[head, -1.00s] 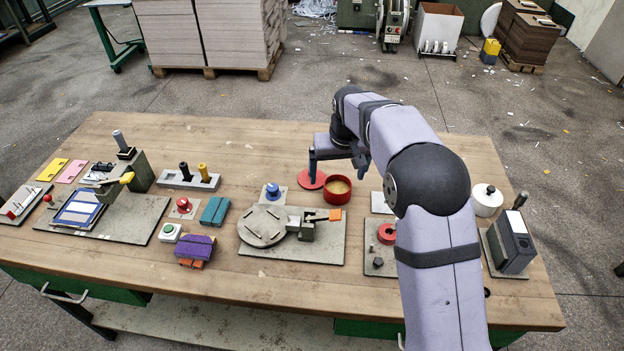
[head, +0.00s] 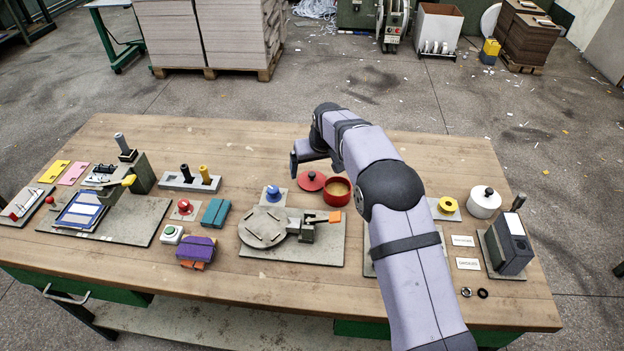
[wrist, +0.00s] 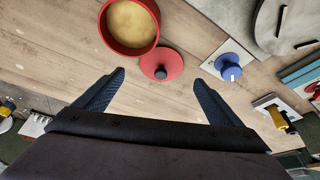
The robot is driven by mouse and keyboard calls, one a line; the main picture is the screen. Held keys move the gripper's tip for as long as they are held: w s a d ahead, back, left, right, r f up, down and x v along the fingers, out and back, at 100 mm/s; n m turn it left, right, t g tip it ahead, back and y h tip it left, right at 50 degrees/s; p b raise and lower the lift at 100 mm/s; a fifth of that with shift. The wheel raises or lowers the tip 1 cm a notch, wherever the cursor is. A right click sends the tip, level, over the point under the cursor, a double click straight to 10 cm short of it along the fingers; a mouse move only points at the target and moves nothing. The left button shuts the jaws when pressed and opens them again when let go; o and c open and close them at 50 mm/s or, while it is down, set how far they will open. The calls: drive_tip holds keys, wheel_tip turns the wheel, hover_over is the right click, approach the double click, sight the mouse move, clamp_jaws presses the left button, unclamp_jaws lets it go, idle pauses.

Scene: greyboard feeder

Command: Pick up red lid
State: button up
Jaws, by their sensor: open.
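The red lid (head: 311,182) lies flat on the wooden table, its dark knob upward, just left of the red pot (head: 338,191). The pot is uncovered and has something yellowish-tan inside. In the wrist view the lid (wrist: 161,63) sits beyond the fingertips and between their lines, with the pot (wrist: 130,26) to its upper left. My gripper (wrist: 160,82) is open and empty, apart from the lid. In the head view my wrist is above the table behind the lid, and the fingers are hard to make out.
A blue knob on a plate (head: 273,195) stands left of the lid. A round grey turntable (head: 263,227) is in front of it. A white lidded pot (head: 484,201) and a dark box (head: 510,243) stand at the right. The table behind the lid is mostly clear.

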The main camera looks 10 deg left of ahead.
sight(313, 175)
drive_tip(key=shift+p+x, duration=1.15)
drive_tip(key=shift+x, duration=1.4)
drive_tip(key=shift+a, duration=0.1)
drive_tip(key=c, duration=1.1)
